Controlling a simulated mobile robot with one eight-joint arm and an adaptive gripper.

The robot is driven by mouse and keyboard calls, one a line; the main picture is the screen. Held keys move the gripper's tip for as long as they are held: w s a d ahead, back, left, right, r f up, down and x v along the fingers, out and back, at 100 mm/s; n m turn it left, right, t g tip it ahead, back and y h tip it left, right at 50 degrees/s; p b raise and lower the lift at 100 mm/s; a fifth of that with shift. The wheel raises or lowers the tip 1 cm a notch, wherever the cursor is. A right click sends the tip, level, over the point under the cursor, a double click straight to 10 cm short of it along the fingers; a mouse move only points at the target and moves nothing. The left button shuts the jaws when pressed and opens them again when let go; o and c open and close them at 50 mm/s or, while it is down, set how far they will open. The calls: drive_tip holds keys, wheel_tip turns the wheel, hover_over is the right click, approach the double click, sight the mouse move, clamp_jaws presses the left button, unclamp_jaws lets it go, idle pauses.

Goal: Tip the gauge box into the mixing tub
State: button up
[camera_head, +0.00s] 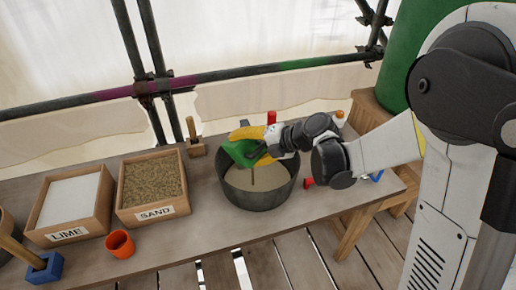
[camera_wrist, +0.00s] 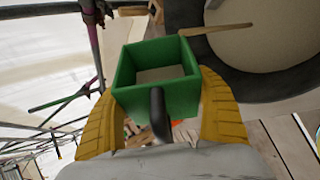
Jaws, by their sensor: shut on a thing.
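The green gauge box (camera_head: 240,153) is tilted above the dark round mixing tub (camera_head: 258,200). My gripper (camera_head: 262,142), with yellow fingers, is shut on it. In the wrist view the box (camera_wrist: 152,97) sits between the two fingers, its dark handle toward my wrist; its open top shows a pale, greyish inside. A thin tan streak (camera_head: 253,176) runs from the box down to the pale contents of the tub; it also shows in the wrist view (camera_wrist: 215,29). I cannot tell for certain whether it is a falling stream or a stick.
Left of the tub on the bench (camera_head: 190,230) stand the SAND box (camera_head: 153,213) and the LIME box (camera_head: 68,233), with an orange cup (camera_head: 119,243) in front. A wooden-handled tool (camera_head: 193,138) is behind. Scaffold poles (camera_head: 220,75) cross behind the bench. A green barrel (camera_head: 405,45) is at right.

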drive_tip(key=shift+w+d+r+m+g+y, duration=0.3)
drive_tip(key=shift+w+d+m+y, duration=0.1)
drive_tip(key=shift+w+d, duration=0.2)
idle(1.3)
